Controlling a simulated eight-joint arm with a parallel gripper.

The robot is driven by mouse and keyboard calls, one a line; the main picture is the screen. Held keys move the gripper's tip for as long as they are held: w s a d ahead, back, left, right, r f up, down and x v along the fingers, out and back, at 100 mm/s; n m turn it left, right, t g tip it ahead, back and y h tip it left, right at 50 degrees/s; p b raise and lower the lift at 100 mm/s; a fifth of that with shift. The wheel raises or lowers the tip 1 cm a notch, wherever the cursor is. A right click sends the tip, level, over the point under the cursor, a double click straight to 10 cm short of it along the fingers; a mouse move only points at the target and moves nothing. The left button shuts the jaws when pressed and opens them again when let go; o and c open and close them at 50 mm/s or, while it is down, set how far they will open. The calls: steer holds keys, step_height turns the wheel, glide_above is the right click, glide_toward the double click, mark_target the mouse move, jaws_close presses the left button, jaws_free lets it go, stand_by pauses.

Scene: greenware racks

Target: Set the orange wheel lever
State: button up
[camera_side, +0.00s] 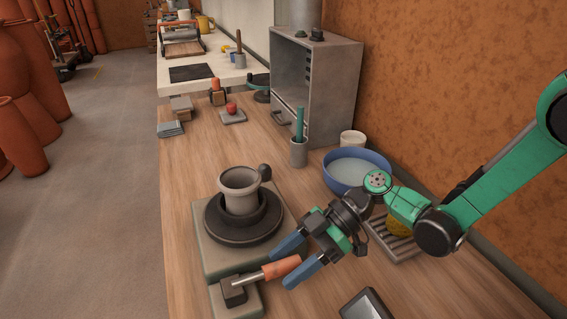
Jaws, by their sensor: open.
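The orange wheel lever (281,267) has an orange grip on a metal rod, which comes out of a dark block (233,290) on a grey base at the front of the wheel. The lever points right and slightly up in the picture. My gripper (281,266) is open, with one blue fingertip above the orange grip and the other below it. Whether the fingers touch the grip cannot be told. The potter's wheel (212,226) is dark and round, with a grey pot (238,186) standing on it.
A blue basin of water (340,186) and a slatted tray (383,237) with a yellow sponge lie behind my arm. A cup with a green tool (298,152) and a grey kiln-like cabinet (325,85) stand farther back. A dark tablet-like object (366,305) lies at the front.

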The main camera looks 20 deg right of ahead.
steer(key=v, duration=0.7)
steer(key=shift+a, duration=0.1)
steer(key=s+d+r+m+t+h, duration=0.1)
steer(key=d+r+m+t+h, duration=0.2)
steer(key=d+m+h, duration=0.3)
steer(key=s+d+r+m+t+h, duration=0.2)
steer(key=d+m+t+h, duration=0.3)
steer(key=d+m, duration=0.4)
steer(key=shift+d+r+m+h, duration=0.15)
steer(key=shift+r+m+h, duration=0.6)
steer(key=shift+m, duration=0.15)
steer(key=shift+s, duration=0.1)
